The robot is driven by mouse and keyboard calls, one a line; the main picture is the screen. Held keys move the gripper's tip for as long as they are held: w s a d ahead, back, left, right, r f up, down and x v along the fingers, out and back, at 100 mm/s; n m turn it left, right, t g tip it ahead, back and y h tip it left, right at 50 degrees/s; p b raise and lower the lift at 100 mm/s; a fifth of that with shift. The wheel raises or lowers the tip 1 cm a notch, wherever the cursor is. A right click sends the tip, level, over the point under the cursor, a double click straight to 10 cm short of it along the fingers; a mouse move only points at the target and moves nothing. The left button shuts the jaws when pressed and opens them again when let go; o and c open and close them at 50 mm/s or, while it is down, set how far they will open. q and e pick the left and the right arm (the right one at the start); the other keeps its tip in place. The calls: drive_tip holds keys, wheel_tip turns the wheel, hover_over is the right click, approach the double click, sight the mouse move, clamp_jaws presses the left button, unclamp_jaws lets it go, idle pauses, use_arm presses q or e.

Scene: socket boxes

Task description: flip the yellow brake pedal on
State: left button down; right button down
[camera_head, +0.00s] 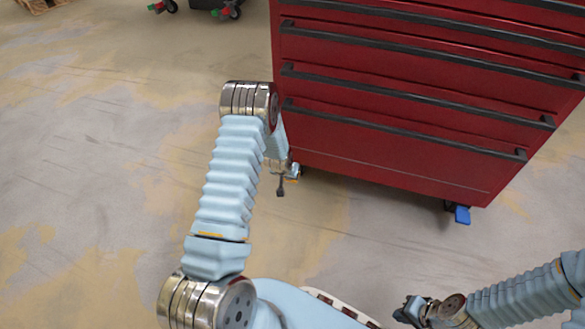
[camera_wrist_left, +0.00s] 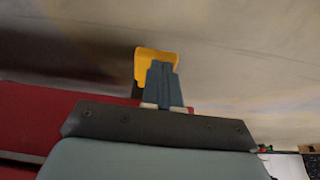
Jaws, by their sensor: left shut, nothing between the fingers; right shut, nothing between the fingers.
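The yellow brake pedal (camera_wrist_left: 155,55) shows in the left wrist view at the upper middle, with a dark part beside its lower left. My left gripper (camera_wrist_left: 163,68) is shut and empty. Its blue fingers overlap the lower part of the pedal in that view; I cannot tell whether they touch it. My right gripper (camera_head: 408,311) is shut and empty at the lower right, well away from the cabinet.
The red cabinet has several drawers with dark handles. A blue caster part (camera_head: 462,214) shows under its right end. The concrete floor (camera_head: 90,160) is clear to the left. Another wheeled item (camera_head: 222,8) stands at the back.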

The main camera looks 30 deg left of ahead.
use_arm(q)
drive_tip(key=f+b, duration=0.1)
drive_tip(key=f+t+b, duration=0.1)
drive_tip(key=shift+s+f+b, duration=0.1)
drive_tip(key=shift+s+b, duration=0.15)
drive_tip(key=shift+b, duration=0.1)
drive_tip(key=shift+r+p, duration=0.45)
drive_tip(key=shift+r, duration=0.35)
